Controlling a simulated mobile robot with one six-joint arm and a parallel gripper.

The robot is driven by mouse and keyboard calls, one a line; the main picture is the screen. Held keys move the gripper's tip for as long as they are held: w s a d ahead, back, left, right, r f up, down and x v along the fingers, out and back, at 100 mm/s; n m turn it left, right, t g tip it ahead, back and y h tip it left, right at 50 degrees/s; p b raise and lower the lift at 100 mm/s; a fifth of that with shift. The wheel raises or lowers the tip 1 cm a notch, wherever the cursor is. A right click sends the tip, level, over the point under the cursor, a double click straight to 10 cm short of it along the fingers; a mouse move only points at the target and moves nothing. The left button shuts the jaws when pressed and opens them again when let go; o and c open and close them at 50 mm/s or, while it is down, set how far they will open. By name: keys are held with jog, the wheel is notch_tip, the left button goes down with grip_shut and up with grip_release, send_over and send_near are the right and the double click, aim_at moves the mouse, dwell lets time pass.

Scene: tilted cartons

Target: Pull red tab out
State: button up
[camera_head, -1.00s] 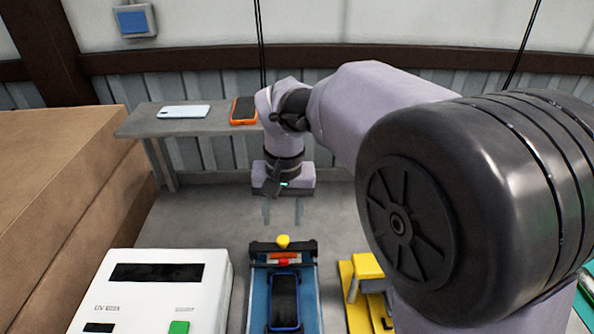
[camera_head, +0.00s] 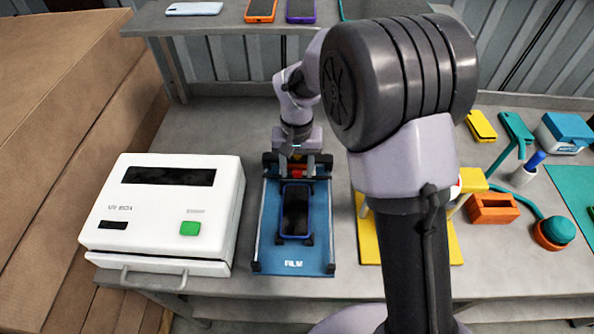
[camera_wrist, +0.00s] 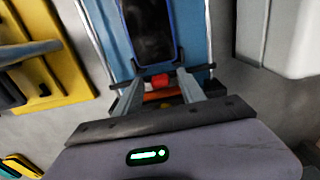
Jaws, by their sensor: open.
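A blue fixture (camera_head: 265,215) stands on the bench with a dark-screened, blue-edged phone (camera_head: 296,210) lying in it; the phone also shows in the wrist view (camera_wrist: 148,30). A small red tab (camera_head: 297,173) is at the fixture's far end, just beyond the phone. In the wrist view the red tab (camera_wrist: 160,81) shows between my two fingers, with an orange bar below it. My gripper (camera_head: 297,164) is open, its fingers (camera_wrist: 159,76) on either side of the tab. Whether they touch it cannot be told.
A white UV box (camera_head: 150,250) is left of the fixture. A yellow fixture (camera_head: 370,240) is close on the right, partly behind my arm. Phones lie on a shelf (camera_head: 240,28) at the back. An orange holder (camera_head: 490,208) and tools are farther right.

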jog(key=shift+c, duration=0.2)
grip_shut()
dwell(1.3)
